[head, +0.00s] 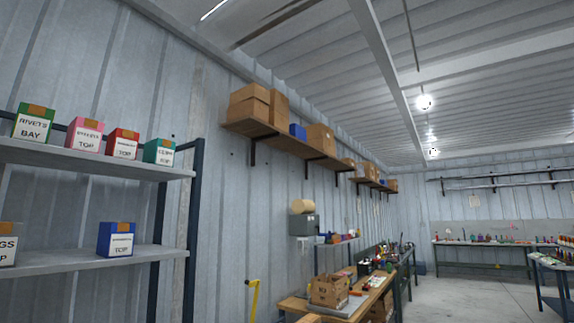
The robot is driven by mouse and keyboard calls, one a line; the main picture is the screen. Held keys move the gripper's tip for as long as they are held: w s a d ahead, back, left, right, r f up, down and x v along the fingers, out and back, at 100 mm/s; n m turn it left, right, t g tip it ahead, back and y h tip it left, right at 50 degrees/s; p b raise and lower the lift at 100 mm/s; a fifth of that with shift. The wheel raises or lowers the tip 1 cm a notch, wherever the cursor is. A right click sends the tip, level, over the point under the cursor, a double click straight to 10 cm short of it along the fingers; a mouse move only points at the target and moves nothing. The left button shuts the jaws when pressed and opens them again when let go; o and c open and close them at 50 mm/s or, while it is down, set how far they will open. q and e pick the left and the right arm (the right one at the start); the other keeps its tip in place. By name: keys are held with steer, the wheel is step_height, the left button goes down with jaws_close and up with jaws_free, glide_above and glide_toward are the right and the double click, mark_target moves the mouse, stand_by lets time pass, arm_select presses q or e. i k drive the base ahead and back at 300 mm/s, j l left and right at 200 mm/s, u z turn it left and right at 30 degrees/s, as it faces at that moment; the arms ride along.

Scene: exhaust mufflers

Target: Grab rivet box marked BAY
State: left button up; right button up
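The green box labelled "RIVETS BAY" (34,122) stands at the left end of the upper shelf (95,160) of a grey rack on the left of the head view. To its right on that shelf stand a pink box marked TOP (85,134), a red box marked TOP (123,145) and a teal box (159,151) whose label also seems to read TOP. Neither of my grippers shows in the head view.
The lower shelf (90,264) holds a blue box (117,239) and a partly cut-off box (8,244). A dark rack post (192,220) stands at the shelves' right end. A workbench (345,305) with a cardboard box (329,290) stands farther right. Open floor (475,297) lies at the right.

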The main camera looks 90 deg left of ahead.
mark_target(33, 123)
steer(key=u, duration=4.2)
steer(key=i+j, duration=0.05)
